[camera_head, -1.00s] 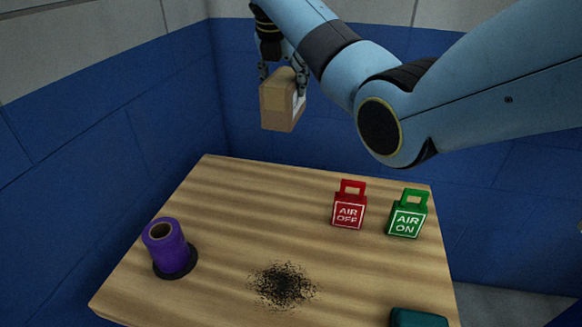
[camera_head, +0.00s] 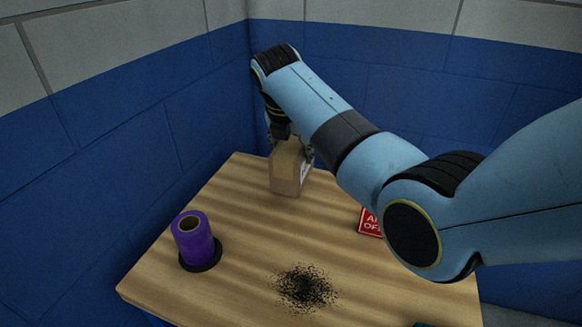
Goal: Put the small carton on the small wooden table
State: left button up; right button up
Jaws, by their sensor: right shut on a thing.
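The small carton (camera_head: 286,175) is a brown box with a white label on its right side. It is upright at the far edge of the small wooden table (camera_head: 245,215). Its base shows against the tabletop; I cannot tell whether it touches the wood or hangs just above it. My right gripper (camera_head: 290,145) comes down from above and is shut on the upper part of the carton. The fingers are partly hidden by the carton and my arm. My left gripper is not in view.
A purple roll on a dark round base (camera_head: 193,240) stands at the table's left. A red AIR OFF tag (camera_head: 370,222) is partly hidden behind my right arm. A black speckled patch (camera_head: 305,287) marks the front middle. Blue walls (camera_head: 130,160) stand behind the table.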

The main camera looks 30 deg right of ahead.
jog(key=shift+w+a+f, duration=0.15)
jog(key=shift+a+f, duration=0.15)
jog(key=shift+f, duration=0.1)
jog(key=shift+f+b, duration=0.3)
jog(key=shift+f, duration=1.5)
jog(key=shift+f, duration=0.1)
jog(key=o, duration=1.7)
jog(key=shift+o, duration=0.2)
jog(key=p+v, duration=0.2)
jog(key=v, duration=1)
jog(key=shift+a, duration=0.1)
